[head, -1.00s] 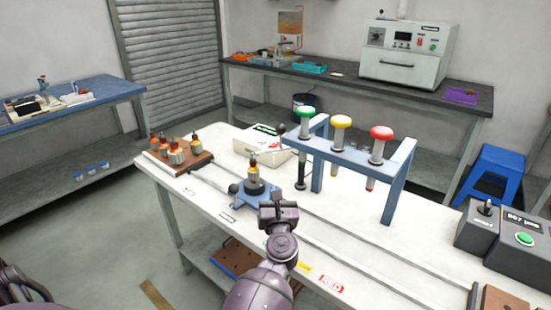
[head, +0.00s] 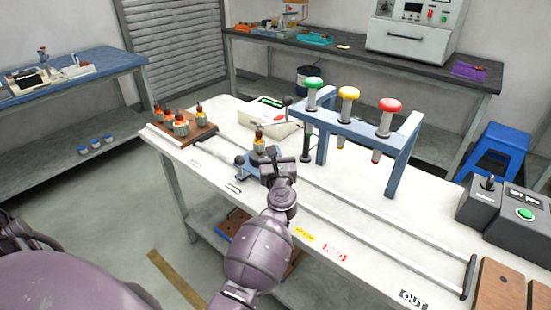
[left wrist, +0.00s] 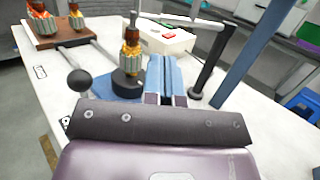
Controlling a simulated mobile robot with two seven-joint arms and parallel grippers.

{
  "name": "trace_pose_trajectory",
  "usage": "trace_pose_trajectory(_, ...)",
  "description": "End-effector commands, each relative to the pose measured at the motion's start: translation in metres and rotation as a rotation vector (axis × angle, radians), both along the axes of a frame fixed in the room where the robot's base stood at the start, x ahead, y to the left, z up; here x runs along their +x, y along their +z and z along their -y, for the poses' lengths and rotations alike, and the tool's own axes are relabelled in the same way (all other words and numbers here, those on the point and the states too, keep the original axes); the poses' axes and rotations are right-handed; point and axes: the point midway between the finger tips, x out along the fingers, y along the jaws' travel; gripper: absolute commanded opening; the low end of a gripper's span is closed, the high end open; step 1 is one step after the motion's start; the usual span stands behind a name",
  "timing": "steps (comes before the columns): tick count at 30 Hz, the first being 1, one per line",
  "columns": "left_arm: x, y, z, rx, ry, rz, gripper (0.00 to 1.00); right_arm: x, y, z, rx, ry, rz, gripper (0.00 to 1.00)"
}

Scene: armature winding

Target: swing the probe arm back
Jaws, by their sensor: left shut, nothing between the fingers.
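The probe arm is a thin pale bar (left wrist: 182,18) on top of a dark upright post (left wrist: 208,68); in the head view the post (head: 306,145) stands behind and right of the armature. The bar reaches left from the post, over the white meter box. An armature (head: 259,139) with copper windings stands upright on a blue carriage (head: 244,166) on the rail; it also shows in the left wrist view (left wrist: 131,60). My left gripper (head: 276,168) is shut and empty, beside the armature and in front of the post. It hides part of the carriage.
A blue frame (head: 365,133) holds green, yellow and red plungers right of the post. The white meter box (head: 263,119) is behind the armature. A wooden block (head: 190,130) with several armatures is at left. The control box (head: 520,226) is at right.

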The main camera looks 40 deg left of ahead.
Motion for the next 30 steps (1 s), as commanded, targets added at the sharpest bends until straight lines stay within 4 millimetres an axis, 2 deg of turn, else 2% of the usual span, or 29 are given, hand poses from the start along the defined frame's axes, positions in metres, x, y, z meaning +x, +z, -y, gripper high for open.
trace_pose_trajectory(6,0.03,0.009,-0.026,0.002,-0.001,0.001,0.0,0.0,0.0,0.0,-0.001,0.001,0.0,0.43)
trace_pose_trajectory(15,0.06,0.016,-0.053,0.001,0.0,0.0,0.0,-0.002,-0.002,-0.001,0.006,-0.006,-0.004,0.43)
trace_pose_trajectory(21,0.067,0.017,-0.059,0.001,0.0,-0.001,0.0,-0.003,-0.003,-0.003,0.012,-0.011,-0.006,0.43)
trace_pose_trajectory(30,0.068,0.018,-0.06,0.0,0.0,0.0,0.0,-0.002,-0.002,-0.002,0.009,-0.009,-0.005,0.43)
